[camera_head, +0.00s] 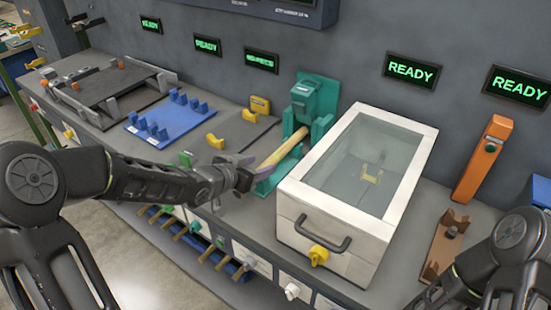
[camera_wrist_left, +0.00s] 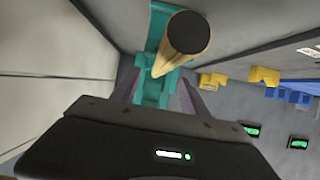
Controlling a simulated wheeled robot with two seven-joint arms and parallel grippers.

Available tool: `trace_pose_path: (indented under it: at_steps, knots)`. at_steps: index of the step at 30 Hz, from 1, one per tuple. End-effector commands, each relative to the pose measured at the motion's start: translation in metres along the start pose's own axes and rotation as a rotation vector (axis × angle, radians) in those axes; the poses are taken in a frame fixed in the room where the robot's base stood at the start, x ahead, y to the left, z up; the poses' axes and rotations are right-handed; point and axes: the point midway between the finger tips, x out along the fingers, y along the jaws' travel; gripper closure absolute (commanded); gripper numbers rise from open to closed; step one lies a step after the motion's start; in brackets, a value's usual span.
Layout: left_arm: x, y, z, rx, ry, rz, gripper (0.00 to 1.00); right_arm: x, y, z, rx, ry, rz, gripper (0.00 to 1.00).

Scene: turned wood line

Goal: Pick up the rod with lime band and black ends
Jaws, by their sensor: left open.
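A pale wooden rod (camera_head: 280,149) rests tilted on a teal fixture (camera_head: 304,112), its lower end toward my left gripper (camera_head: 246,168). In the left wrist view the rod (camera_wrist_left: 186,48) shows a black end facing the camera and a pale wood side. I cannot make out a lime band, and its far end is hidden. The left gripper is open, its fingers (camera_wrist_left: 158,92) reaching toward the teal fixture (camera_wrist_left: 153,92), with nothing seen held between them. My right arm shows at the lower right, but its fingertips are not visible.
A white box with a glass lid (camera_head: 296,195) stands close to the right of the fixture. A blue pegged tray (camera_head: 170,122) and a dark rack (camera_head: 105,85) lie to the left. An orange post (camera_head: 482,160) and brown stand (camera_head: 443,243) are at the right. The wall closes the back.

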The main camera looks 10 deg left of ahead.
Motion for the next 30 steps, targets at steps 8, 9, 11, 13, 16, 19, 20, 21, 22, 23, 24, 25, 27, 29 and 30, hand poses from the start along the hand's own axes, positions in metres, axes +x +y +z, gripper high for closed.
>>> trace_pose_path:
  at_steps: [8,9,11,13,16,19,20,21,22,23,24,25,27,29,30]
  knots:
    - [0.013,0.000,0.001,0.000,-0.002,0.000,0.47,0.001,0.000,0.000,0.000,0.001,0.000,1.00]
    - [0.013,0.000,0.001,0.000,-0.002,0.000,0.47,0.001,0.000,0.000,0.000,0.001,0.000,1.00]
    - [0.013,0.000,0.001,0.000,-0.002,0.000,0.47,0.001,0.000,0.000,0.000,0.001,0.000,1.00]
    - [0.014,0.000,0.000,-0.001,-0.002,0.000,0.47,0.000,0.000,0.000,0.000,0.001,0.000,1.00]
    - [0.021,0.000,0.000,-0.001,-0.002,0.002,0.47,-0.002,-0.001,0.000,0.000,0.000,0.000,1.00]
    - [0.033,0.000,-0.002,-0.001,-0.002,0.003,0.47,-0.006,-0.002,0.000,0.001,-0.001,0.001,1.00]
    - [0.037,0.000,-0.002,-0.001,-0.002,0.003,0.47,-0.007,-0.002,0.000,0.001,-0.001,0.002,1.00]
    - [0.043,-0.001,-0.002,-0.002,-0.003,0.002,0.47,-0.009,-0.003,0.001,0.002,-0.001,0.002,1.00]
    - [0.048,-0.001,-0.001,-0.001,-0.003,0.003,0.47,-0.009,-0.003,0.001,0.002,-0.002,0.003,1.00]
    - [0.052,-0.001,-0.002,-0.001,-0.002,0.003,0.47,-0.010,-0.003,0.001,0.002,-0.002,0.003,1.00]
    - [0.057,-0.001,-0.001,-0.002,-0.002,0.002,0.47,-0.010,-0.003,0.001,0.002,-0.002,0.003,1.00]
    - [0.060,-0.001,-0.001,-0.002,-0.002,0.001,0.47,-0.011,-0.003,0.001,0.003,-0.003,0.004,1.00]
    - [0.064,-0.001,-0.001,0.000,-0.002,0.002,0.47,-0.011,-0.003,0.001,0.003,-0.003,0.004,1.00]
    - [0.065,-0.002,-0.001,0.001,-0.001,0.000,0.47,-0.011,-0.003,0.001,0.003,-0.003,0.004,1.00]
    - [0.065,-0.002,-0.001,0.001,-0.001,0.000,0.47,-0.010,-0.003,0.001,0.003,-0.003,0.004,1.00]
